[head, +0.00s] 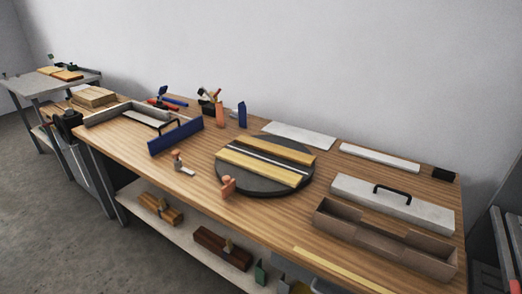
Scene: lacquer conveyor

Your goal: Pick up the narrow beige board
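Two narrow beige boards lie side by side on a round dark disc (262,188) in the middle of the workbench, the back board (272,149) and the front board (258,167). A thin black and white strip (265,158) lies between them. A thinner pale yellow strip (340,269) lies along the bench's front edge at the lower right. I cannot tell which of these the task names. Neither of my grippers is in view, and nothing is seen touching the boards.
On the wooden bench (205,148), a brown open tray (385,240) and a grey box with a black handle (392,203) stand at right. A white panel (299,135) lies behind the disc. A blue upright block (176,135) and a small stamp-like object (228,186) stand left of it.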

